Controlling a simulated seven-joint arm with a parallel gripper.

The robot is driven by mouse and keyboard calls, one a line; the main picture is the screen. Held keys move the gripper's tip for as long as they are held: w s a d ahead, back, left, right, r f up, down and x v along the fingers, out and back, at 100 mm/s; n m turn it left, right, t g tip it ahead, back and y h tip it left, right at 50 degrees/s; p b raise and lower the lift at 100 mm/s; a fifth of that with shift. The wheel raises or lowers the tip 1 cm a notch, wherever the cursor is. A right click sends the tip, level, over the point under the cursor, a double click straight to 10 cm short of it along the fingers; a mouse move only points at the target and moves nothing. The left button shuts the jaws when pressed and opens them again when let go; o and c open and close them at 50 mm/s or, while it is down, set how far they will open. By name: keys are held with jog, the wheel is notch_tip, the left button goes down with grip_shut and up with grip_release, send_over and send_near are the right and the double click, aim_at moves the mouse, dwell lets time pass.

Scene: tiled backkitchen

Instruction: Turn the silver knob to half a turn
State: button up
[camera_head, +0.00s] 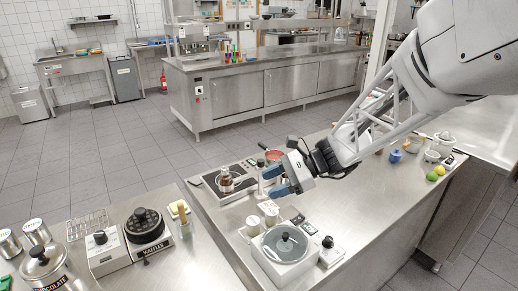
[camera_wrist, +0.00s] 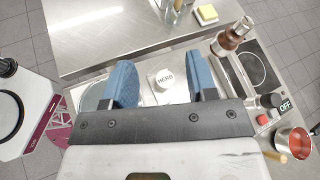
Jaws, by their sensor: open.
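My gripper (camera_head: 273,182) is open and empty above the middle bench, with its blue fingers apart. In the wrist view, the gripper (camera_wrist: 163,85) has a white lid marked HERB (camera_wrist: 163,79) showing between its fingers, lower down. I cannot make out for certain which knob is the silver one. A small knob (camera_head: 328,242) stands on a panel right of the white round-topped device. Another knob (camera_head: 100,237) is on a box on the left bench. My gripper touches none of these.
A brown-and-metal pot (camera_wrist: 231,37) stands on the hot plate. A pan of red sauce (camera_wrist: 293,142) is close by. The white round-topped device (camera_head: 284,252) and small white jars (camera_head: 271,214) stand in front of the gripper. A floor gap separates the benches.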

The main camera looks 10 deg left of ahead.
aim_at(225, 168)
jog(key=w+a+f+m+y, duration=0.4)
jog(key=w+a, duration=0.4)
jog(key=w, duration=0.3)
jog(key=shift+a+m+t+y, duration=0.2)
jog(key=shift+m+t+y, duration=0.2)
jog(key=shift+m+y, duration=0.2)
jog(key=shift+s+a, duration=0.1)
jog(key=shift+a, duration=0.05)
jog(key=shift+s+a+f, duration=0.1)
jog(key=shift+s+a, duration=0.15)
jog(key=shift+a, duration=1)
jog(key=shift+s+a+r, duration=0.1)
jog(key=shift+s+a, duration=0.15)
jog(key=shift+a, duration=0.95)
jog(key=shift+s+a+f, duration=0.1)
jog(key=shift+s+a, duration=0.15)
jog(key=shift+a, duration=1)
jog(key=c, duration=0.9)
